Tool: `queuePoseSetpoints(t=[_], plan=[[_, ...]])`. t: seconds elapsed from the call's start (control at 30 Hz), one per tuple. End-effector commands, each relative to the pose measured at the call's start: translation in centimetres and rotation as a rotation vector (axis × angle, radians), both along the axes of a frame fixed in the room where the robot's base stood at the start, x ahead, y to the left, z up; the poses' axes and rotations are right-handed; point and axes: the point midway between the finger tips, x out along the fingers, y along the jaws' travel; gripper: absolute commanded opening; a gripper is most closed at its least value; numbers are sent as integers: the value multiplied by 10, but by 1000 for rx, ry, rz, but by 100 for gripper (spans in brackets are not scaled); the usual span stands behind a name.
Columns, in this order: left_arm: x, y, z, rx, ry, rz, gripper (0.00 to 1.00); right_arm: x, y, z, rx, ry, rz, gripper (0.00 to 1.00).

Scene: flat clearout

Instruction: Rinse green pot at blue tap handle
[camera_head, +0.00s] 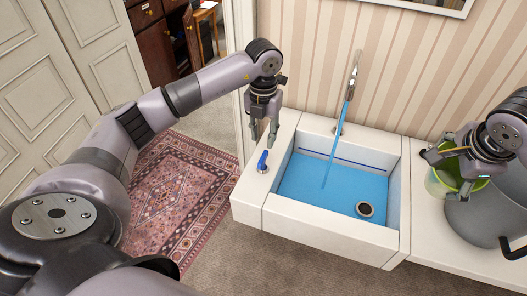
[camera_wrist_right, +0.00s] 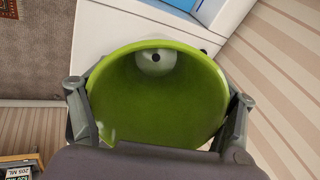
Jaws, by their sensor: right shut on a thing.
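The green pot (camera_head: 436,183) is at the right, beside and partly above a large grey pot. My right gripper (camera_head: 464,166) is shut on it. In the right wrist view the pot (camera_wrist_right: 155,105) fills the space between the fingers (camera_wrist_right: 160,115), its open mouth facing the camera; a pale round patch with a dark dot shows inside. The blue tap handle (camera_head: 262,161) is on the left ledge of the white sink (camera_head: 330,231). My left gripper (camera_head: 263,137) is open and empty just above it; contact is unclear. A blue water stream (camera_head: 340,128) runs from the tap (camera_head: 353,75) into the basin.
The large grey pot (camera_head: 488,222) with a dark handle stands on the white counter (camera_head: 430,235) right of the sink. The basin has a round drain (camera_head: 364,209) and open room above it. The striped wall (camera_head: 410,70) closes off the back.

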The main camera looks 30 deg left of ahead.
Motion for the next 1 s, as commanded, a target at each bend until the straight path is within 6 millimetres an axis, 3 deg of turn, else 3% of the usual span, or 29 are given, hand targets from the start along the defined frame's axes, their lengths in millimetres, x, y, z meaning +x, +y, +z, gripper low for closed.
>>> queuePoseSetpoints(t=[0.2, 0.4, 0.83, 1.0], plan=[[-1, -1, -42, -2, 4, 0, 31, 0, 0, 12, 2, -4, 1, 25], [-1, -1, -68, -2, 1, 1, 31, 0, 0, 16, 2, -4, 1, 25], [0, -1, -79, -2, -1, -1, 31, 0, 0, 16, 2, -4, 1, 25], [0, -1, -78, -2, -1, -1, 20, 1, 0, 16, 2, -4, 1, 25]])
